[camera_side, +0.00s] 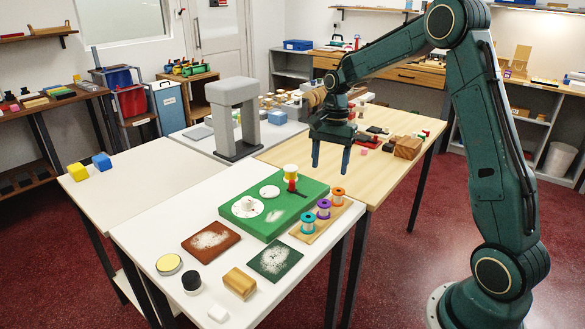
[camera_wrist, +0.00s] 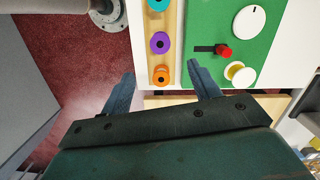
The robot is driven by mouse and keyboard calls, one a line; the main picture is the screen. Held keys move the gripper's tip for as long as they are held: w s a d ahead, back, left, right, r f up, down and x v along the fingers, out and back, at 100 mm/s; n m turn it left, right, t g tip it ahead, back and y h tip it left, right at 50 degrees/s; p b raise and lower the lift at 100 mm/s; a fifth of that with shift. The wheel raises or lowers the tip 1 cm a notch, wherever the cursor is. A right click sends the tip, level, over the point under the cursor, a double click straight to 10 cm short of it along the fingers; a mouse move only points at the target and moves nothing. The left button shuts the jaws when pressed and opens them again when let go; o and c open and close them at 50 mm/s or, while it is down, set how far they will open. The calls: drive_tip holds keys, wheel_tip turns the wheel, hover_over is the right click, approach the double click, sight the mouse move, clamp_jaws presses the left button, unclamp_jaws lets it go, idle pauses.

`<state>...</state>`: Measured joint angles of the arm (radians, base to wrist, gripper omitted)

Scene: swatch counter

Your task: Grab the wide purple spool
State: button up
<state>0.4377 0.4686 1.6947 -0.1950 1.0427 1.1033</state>
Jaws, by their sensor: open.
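The purple spool (camera_side: 323,208) stands upright on a wooden strip (camera_side: 310,236) between an orange spool (camera_side: 337,197) and a teal spool (camera_side: 308,223). In the wrist view the purple spool (camera_wrist: 160,42) shows from above with a dark centre hole, just beyond the orange spool (camera_wrist: 161,75). My gripper (camera_side: 330,170) is open and empty, above the far end of the row. In the wrist view my gripper's fingers (camera_wrist: 160,76) are apart, with the orange spool seen between the tips. The teal spool (camera_wrist: 158,4) is partly cut off at the top edge.
A green board (camera_side: 262,200) with white discs, a red knob (camera_side: 292,185) and a yellow-and-white spool (camera_side: 291,172) lies beside the strip. Brown (camera_side: 211,240) and dark green (camera_side: 275,259) pads lie on the white table. A grey arch (camera_side: 236,115) stands behind.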

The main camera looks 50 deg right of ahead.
sight(324, 203)
drive_tip(key=shift+s+a+f, duration=0.1)
drive_tip(key=shift+a+f, duration=0.05)
drive_tip(key=shift+f, duration=1.15)
drive_tip(key=shift+w+a+f, duration=0.1)
drive_tip(key=shift+a+f, duration=0.1)
drive_tip(key=shift+f, duration=1.1)
drive_tip(key=shift+s+a+f, duration=0.1)
drive_tip(key=shift+a+f, duration=0.05)
drive_tip(key=shift+f, duration=1.15)
drive_tip(key=shift+a+f, duration=0.2)
drive_tip(key=shift+f, duration=1.1)
drive_tip(key=shift+a+f, duration=0.2)
drive_tip(key=shift+f, duration=1.05)
drive_tip(key=shift+c, duration=0.2)
drive_tip(key=c, duration=1)
